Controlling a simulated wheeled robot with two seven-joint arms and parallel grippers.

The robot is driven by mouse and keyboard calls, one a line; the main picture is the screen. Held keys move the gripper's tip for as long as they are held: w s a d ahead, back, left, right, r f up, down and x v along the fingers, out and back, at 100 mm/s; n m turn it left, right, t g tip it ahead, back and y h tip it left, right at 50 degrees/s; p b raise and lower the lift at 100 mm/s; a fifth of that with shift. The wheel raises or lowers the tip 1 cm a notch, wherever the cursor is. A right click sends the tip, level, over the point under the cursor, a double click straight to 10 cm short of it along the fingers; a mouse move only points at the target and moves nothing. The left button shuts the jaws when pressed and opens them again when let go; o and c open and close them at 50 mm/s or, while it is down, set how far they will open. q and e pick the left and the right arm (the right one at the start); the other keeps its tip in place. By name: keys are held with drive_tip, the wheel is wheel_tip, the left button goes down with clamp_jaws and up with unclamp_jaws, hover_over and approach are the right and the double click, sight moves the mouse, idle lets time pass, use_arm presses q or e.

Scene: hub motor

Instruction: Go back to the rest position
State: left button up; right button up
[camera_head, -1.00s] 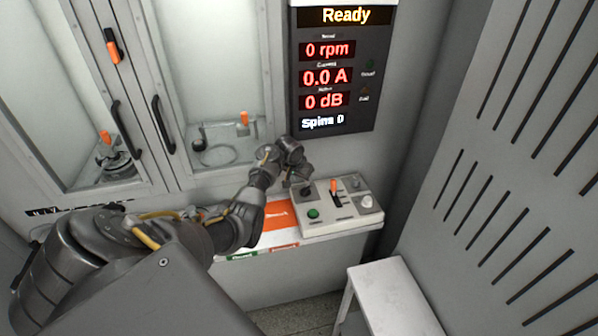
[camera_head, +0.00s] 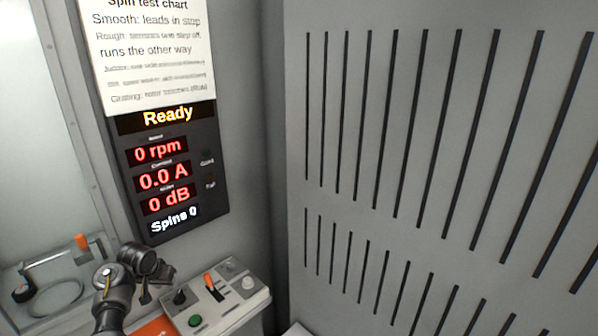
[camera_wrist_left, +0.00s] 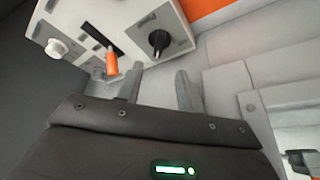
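My left gripper (camera_head: 152,264) is at the lower left in the head view, just left of the control box (camera_head: 246,306). In the left wrist view its two fingers (camera_wrist_left: 158,82) stand apart with nothing between them, so it is open. The box carries a black knob (camera_head: 180,297), an orange lever (camera_head: 209,281), a green button (camera_head: 195,320) and a white knob (camera_head: 248,283). In the left wrist view the orange lever (camera_wrist_left: 112,64) and black knob (camera_wrist_left: 158,40) lie beyond the fingertips. My right gripper is not in view.
A display (camera_head: 180,227) reading Ready, 0 rpm and Spins 0 hangs above the box, with a spin test chart (camera_head: 150,60) over it. A slotted grey wall (camera_head: 400,240) fills the right. A glazed cabinet (camera_head: 60,120) stands at the left.

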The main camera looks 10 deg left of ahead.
use_arm(q)
drive_tip(key=s+d+f+m+y, duration=0.1)
drive_tip(key=s+d+f, duration=0.4)
drive_tip(key=s, duration=0.4)
drive_tip(key=s+d+f+m+y, duration=0.1)
drive_tip(key=s+d+f+m, duration=0.15)
drive_tip(key=s+d, duration=0.55)
drive_tip(key=s+d+r+g+h, duration=0.1)
drive_tip(key=s+d+r+h, duration=0.1)
drive_tip(key=s+d, duration=0.7)
drive_tip(key=s+d+r+h, duration=0.1)
drive_tip(key=s+d+r, duration=0.35)
drive_tip(key=s, duration=0.85)
wheel_tip(320, 180, down, 34)
drive_tip(key=s+d+g+b, duration=0.1)
drive_tip(key=s+b, duration=0.1)
drive_tip(key=b, duration=0.2)
drive_tip(key=s+a+f+g+b, duration=0.1)
drive_tip(key=s+a+f, duration=0.1)
drive_tip(key=s+f, duration=1.3)
drive_tip(key=shift+s+a+f+m+g+b, duration=0.3)
drive_tip(key=shift+a+m+b, duration=0.05)
drive_tip(key=shift+b, duration=0.05)
